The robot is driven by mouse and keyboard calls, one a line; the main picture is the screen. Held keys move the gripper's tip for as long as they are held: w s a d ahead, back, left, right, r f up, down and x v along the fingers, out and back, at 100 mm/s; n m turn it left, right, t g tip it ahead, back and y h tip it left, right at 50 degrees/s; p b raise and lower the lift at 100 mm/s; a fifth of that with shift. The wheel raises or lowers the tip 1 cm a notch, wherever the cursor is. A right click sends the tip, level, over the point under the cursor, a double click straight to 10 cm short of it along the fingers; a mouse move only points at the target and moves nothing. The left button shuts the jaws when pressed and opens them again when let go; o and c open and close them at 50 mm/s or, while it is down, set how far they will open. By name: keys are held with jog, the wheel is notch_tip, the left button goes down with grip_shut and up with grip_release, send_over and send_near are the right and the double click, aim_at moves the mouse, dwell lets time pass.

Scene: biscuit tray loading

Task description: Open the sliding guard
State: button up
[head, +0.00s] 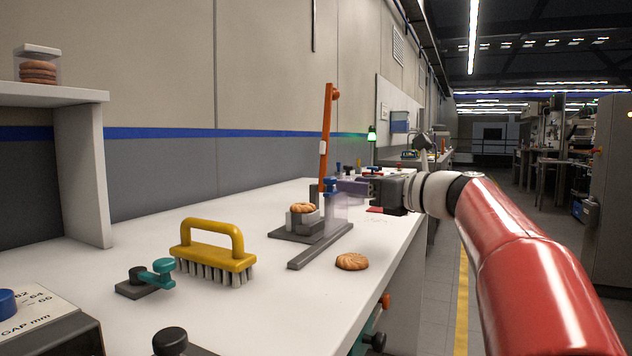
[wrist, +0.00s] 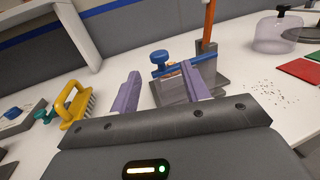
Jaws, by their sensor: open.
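The sliding guard (head: 337,212) is a clear panel on a dark grey base, standing in front of a biscuit (head: 303,208) on a small block. In the wrist view the guard has a blue top bar (wrist: 203,60) and a blue knob (wrist: 160,57). An orange post (head: 325,140) rises behind it. My gripper (head: 350,187) is beside the knob, coming from the right in the head view. In the wrist view its purple fingers are apart and empty (wrist: 160,70), with the knob in the gap beyond the tips. I cannot tell whether a finger touches the guard.
A yellow brush (head: 213,250), a teal-knobbed piece (head: 157,276) and a loose biscuit (head: 352,262) lie on the white table (head: 240,310). In the wrist view a clear dome (wrist: 278,38) and a red card (wrist: 299,69) lie right of the fixture, near scattered crumbs.

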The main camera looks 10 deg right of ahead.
aim_at(330, 181)
jog(key=x, duration=0.7)
jog(key=shift+a+p, duration=0.1)
jog(key=shift+p, duration=0.25)
grip_shut()
